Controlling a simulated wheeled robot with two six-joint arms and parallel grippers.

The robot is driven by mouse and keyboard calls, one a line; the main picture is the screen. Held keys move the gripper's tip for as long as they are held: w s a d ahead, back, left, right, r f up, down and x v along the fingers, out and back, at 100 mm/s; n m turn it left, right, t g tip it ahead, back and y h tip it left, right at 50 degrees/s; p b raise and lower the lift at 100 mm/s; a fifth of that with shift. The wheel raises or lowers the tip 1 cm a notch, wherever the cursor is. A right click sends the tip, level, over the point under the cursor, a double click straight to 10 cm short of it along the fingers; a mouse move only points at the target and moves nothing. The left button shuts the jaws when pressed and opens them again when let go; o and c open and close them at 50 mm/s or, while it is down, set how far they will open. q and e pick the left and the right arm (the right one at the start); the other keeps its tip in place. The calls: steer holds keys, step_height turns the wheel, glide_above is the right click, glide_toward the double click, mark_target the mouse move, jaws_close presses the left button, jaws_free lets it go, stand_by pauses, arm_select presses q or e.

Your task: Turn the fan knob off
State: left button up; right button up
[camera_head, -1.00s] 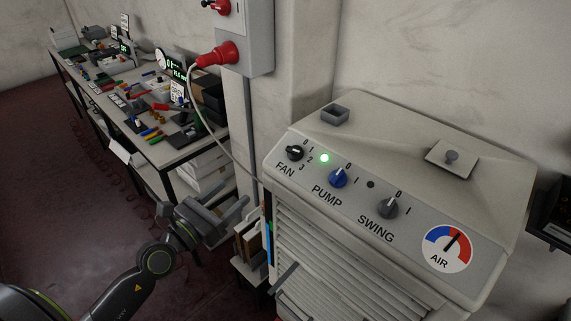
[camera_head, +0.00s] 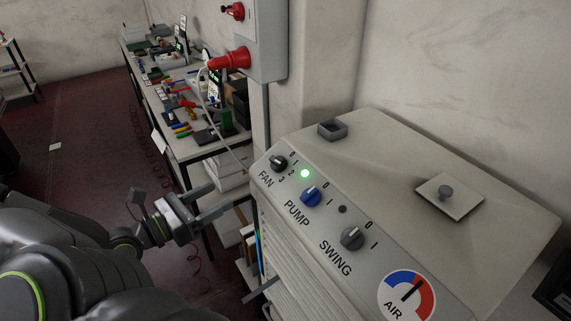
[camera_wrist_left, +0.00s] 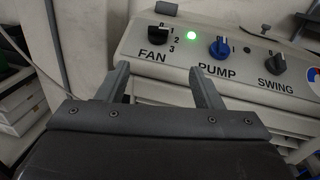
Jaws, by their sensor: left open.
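The fan knob (camera_head: 278,163) is a black rotary knob at the left end of the grey cooler's sloped panel, with marks 0, 1, 2 and 3 beside it. In the left wrist view the fan knob (camera_wrist_left: 160,34) lies ahead of my open fingers; its exact setting is hard to read. A green light (camera_head: 305,173) glows beside it. My left gripper (camera_head: 214,200) is open and empty, left of and below the knob, apart from the panel. It also shows in the left wrist view (camera_wrist_left: 160,88). My right gripper is not in view.
The blue pump knob (camera_head: 310,196), grey swing knob (camera_head: 352,238) and air dial (camera_head: 407,294) share the panel. A red plug (camera_head: 230,60) with a hanging cable is on the wall box. A cluttered bench (camera_head: 185,146) stands behind at left.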

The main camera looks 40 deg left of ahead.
mark_target(275, 164)
arm_select(q)
steer(key=w+b, duration=0.2)
steer(key=w, duration=0.2)
steer(key=w+d+b, duration=0.1)
steer(key=w+b, duration=0.1)
steer(key=w, duration=0.2)
steer(key=w+b, duration=0.2)
steer(key=w, duration=0.3)
steer(key=shift+d+f, duration=0.15)
steer(key=shift+w+d+b, duration=0.1)
steer(key=shift+w+b, duration=1.15)
steer(key=shift+w+d+b, duration=0.1)
steer(key=shift+w+b, duration=0.25)
steer(key=shift+w, duration=0.15)
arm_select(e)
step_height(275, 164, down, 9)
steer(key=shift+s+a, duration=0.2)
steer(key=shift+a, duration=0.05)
arm_select(q)
steer(key=shift+c, duration=0.3)
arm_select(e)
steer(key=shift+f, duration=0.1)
arm_select(q)
steer(key=c, duration=0.9)
steer(key=shift+c, duration=0.2)
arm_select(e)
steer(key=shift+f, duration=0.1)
